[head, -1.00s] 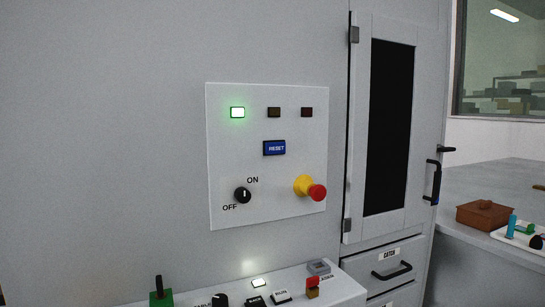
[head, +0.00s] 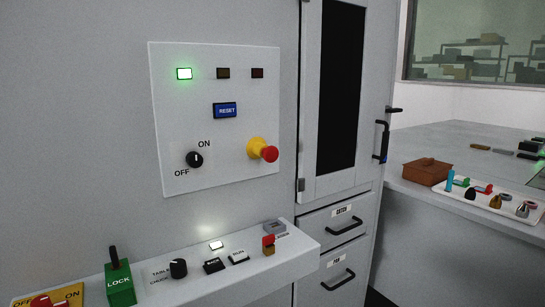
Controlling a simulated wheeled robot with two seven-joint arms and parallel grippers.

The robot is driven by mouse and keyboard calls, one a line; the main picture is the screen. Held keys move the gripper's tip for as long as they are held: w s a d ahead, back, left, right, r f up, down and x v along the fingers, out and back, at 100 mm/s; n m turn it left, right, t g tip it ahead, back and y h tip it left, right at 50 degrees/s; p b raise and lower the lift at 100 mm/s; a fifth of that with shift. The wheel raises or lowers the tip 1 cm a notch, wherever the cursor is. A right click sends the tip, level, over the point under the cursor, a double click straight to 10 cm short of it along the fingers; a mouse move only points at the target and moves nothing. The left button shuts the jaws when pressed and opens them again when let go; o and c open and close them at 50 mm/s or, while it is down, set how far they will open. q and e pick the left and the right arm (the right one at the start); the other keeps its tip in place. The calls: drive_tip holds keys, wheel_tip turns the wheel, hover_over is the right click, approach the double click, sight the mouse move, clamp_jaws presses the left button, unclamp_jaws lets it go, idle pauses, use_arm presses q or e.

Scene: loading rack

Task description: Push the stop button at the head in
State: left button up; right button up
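The red mushroom-shaped stop button (head: 269,153) sticks out from its yellow collar (head: 257,147) at the lower right of the white wall panel (head: 215,178). Nothing touches it. The same panel carries a lit green lamp (head: 184,73), two dark lamps, a blue RESET button (head: 225,110) and a black ON/OFF knob (head: 195,159). Neither of my grippers shows in the head view.
A ledge (head: 262,278) below the panel juts out, bearing a green LOCK lever (head: 119,283), knobs and small switches. A cabinet door (head: 308,150) with a dark window and drawers stands to the right. Beyond it, a counter holds a brown box (head: 427,172) and a tray.

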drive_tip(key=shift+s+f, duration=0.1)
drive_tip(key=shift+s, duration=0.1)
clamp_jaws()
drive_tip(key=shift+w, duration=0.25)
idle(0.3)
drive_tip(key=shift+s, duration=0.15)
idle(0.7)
